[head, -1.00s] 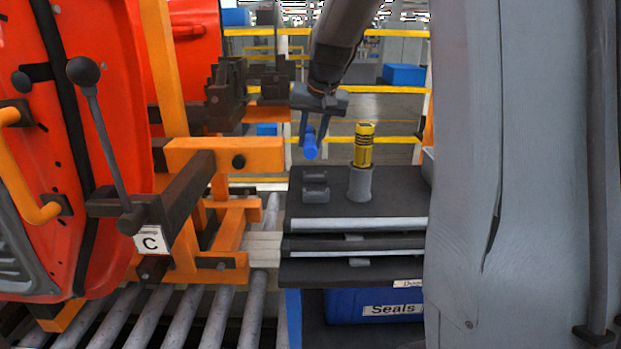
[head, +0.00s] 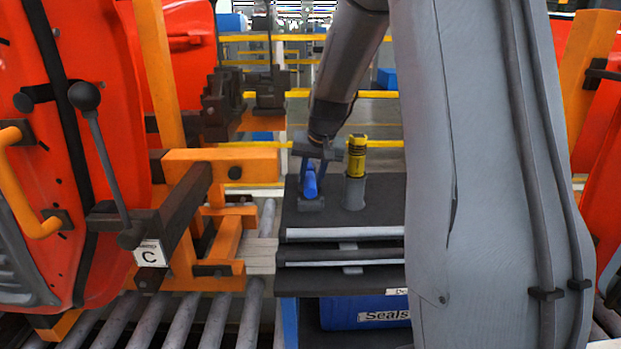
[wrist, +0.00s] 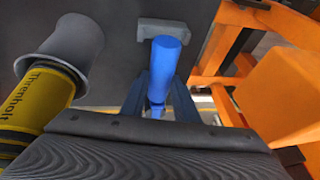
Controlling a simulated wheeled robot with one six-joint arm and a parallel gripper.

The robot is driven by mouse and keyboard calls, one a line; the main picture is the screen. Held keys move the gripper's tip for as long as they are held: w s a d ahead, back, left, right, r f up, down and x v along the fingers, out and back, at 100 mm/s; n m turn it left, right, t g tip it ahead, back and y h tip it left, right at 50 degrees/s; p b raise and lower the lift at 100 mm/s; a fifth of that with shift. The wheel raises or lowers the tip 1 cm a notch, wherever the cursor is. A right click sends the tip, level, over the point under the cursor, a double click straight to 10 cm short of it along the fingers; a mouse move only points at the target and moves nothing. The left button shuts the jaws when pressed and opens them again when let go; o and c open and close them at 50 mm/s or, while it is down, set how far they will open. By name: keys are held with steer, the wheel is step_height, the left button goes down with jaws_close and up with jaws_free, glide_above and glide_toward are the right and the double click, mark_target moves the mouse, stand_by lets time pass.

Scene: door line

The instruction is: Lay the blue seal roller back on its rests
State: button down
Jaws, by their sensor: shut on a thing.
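The blue seal roller (head: 310,182) is held between the fingers of my gripper (head: 312,186), low over the left part of the dark cart top. In the wrist view the roller (wrist: 164,62) points away from my gripper (wrist: 158,108), and its round end lies close to a grey rest (wrist: 150,31). In the head view the near rest (head: 311,205) shows just below the roller's near end. The other rest is hidden behind the roller and fingers. I cannot tell whether the roller touches the rests.
A yellow tool marked Threnholt (head: 357,152) stands in a grey cup (head: 354,193), close to the right of my gripper. An orange frame (head: 222,165) stands left of the dark cart top (head: 380,217). A blue Seals bin (head: 365,309) sits below.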

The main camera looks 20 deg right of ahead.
steer(key=shift+f, duration=0.45)
steer(key=c, duration=1.4)
jaws_free()
steer(key=shift+f, duration=0.1)
steer(key=shift+f, duration=0.15)
steer(key=shift+a+b+v, duration=0.1)
steer(key=shift+b+v, duration=0.6)
steer(key=shift+v, duration=1.25)
steer(key=shift+a+b+v, duration=0.15)
steer(key=shift+b+v, duration=0.55)
steer(key=shift+v, duration=1.3)
